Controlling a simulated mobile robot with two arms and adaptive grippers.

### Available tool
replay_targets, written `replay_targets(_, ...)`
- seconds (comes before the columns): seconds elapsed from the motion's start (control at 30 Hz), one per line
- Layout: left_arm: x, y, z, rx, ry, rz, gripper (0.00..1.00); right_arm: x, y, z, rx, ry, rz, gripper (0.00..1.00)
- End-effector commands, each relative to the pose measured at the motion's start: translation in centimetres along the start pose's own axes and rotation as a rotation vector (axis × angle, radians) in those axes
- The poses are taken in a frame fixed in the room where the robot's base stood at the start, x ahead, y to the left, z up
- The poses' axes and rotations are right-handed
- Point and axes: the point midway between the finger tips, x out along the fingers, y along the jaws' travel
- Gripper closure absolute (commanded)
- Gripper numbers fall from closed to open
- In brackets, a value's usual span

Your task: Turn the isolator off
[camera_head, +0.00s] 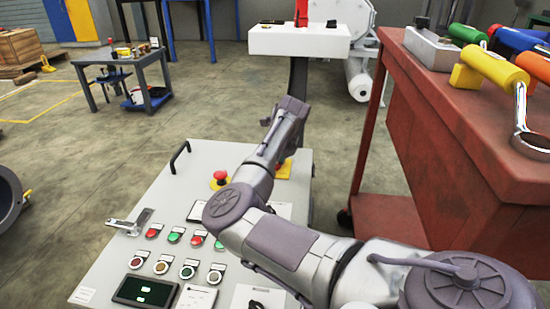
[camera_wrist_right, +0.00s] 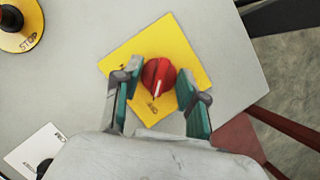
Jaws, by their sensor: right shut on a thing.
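The isolator is a red rotary knob (camera_wrist_right: 157,76) on a square yellow plate (camera_wrist_right: 188,47) in the right wrist view. A white mark on the knob points down toward a small black label on the plate, too small to read surely. My right gripper (camera_wrist_right: 159,74) has its teal-padded fingers on either side of the knob and is shut on it. In the head view a bit of the yellow plate (camera_head: 283,171) shows beside my right arm, which hides the knob. My left gripper is not in view.
The grey control panel (camera_head: 150,200) also carries a red emergency stop (camera_head: 220,178), several coloured buttons and a small screen (camera_head: 146,292). A black handle (camera_head: 179,157) stands at its edge. A red tool cabinet (camera_head: 440,150) rises close on the right.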

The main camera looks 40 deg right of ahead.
Motion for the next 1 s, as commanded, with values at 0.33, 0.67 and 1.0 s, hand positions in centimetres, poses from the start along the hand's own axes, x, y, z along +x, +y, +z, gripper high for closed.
replay_targets(0.33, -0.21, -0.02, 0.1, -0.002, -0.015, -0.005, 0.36, -0.02, -0.01, -0.03, -0.083, 0.003, 0.035, 0.94)
replay_targets(0.67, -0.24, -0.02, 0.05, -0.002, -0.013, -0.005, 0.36, 0.01, 0.0, -0.03, -0.089, 0.002, 0.037, 0.93)
replay_targets(1.0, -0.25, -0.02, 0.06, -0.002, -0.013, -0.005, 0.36, 0.01, -0.02, -0.02, -0.088, 0.002, 0.036, 0.36)
